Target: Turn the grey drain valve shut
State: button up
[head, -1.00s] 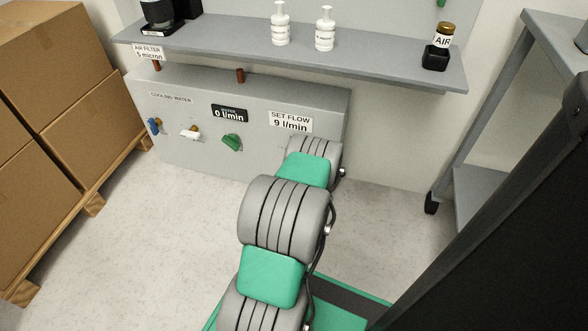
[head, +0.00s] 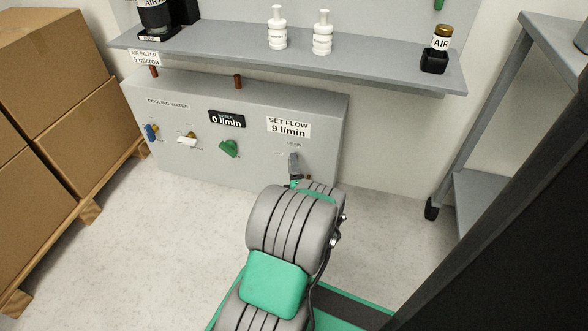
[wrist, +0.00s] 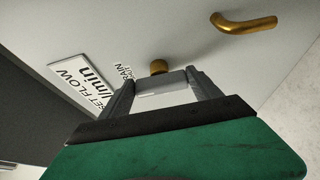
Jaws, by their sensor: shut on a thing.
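The grey drain valve (wrist: 160,88) shows in the wrist view as a grey handle on a brass stem, below the panel's DRAIN label. My gripper (wrist: 163,84) has one finger on each side of the handle and is shut on it. In the head view the grey valve area (head: 294,162) shows at the right of the cooling water panel (head: 240,170). My arm hides most of my gripper there. I cannot tell the handle's exact angle from these frames.
Blue (head: 151,132), white (head: 187,140) and green (head: 229,149) valves sit left on the panel. A meter (head: 227,119) reads 0 l/min; a sign (head: 289,127) says SET FLOW 9 l/min. A brass spout (wrist: 245,24) is near my gripper. A shelf (head: 370,71) overhangs the panel.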

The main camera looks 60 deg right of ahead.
jog(key=shift+w, duration=0.1)
jog(key=o, duration=1.4)
jog(key=p+v, duration=0.2)
jog(key=v, duration=0.6)
jog(key=shift+w, duration=0.1)
